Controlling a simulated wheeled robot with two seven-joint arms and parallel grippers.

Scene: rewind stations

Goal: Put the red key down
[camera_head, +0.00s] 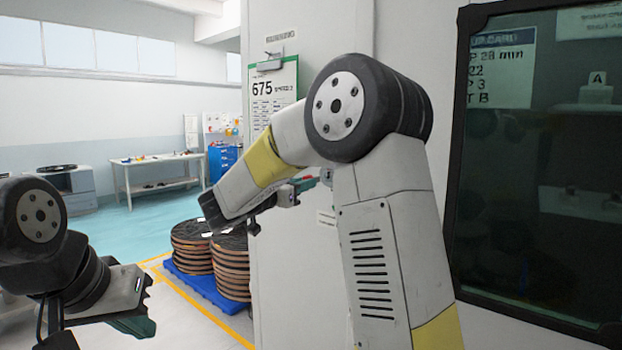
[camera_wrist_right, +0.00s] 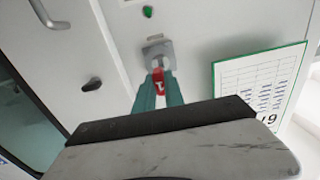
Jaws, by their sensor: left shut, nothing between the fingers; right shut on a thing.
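The red key (camera_wrist_right: 158,78) sits between the two teal fingers of my right gripper (camera_wrist_right: 159,92) in the right wrist view. My right gripper is shut on it. The key is right at a grey metal plate (camera_wrist_right: 157,50) on the white cabinet face; I cannot tell whether it is inserted there. My left gripper (camera_head: 142,324) is shut and empty at the lower left of the head view.
The white cabinet (camera_wrist_right: 105,65) carries a black knob (camera_wrist_right: 91,85), a green button (camera_wrist_right: 147,12) and a clipboard (camera_wrist_right: 258,85). In the head view, coils (camera_head: 231,266) stand on a blue pallet (camera_head: 206,288). A table (camera_head: 157,164) stands far back. Open floor lies left.

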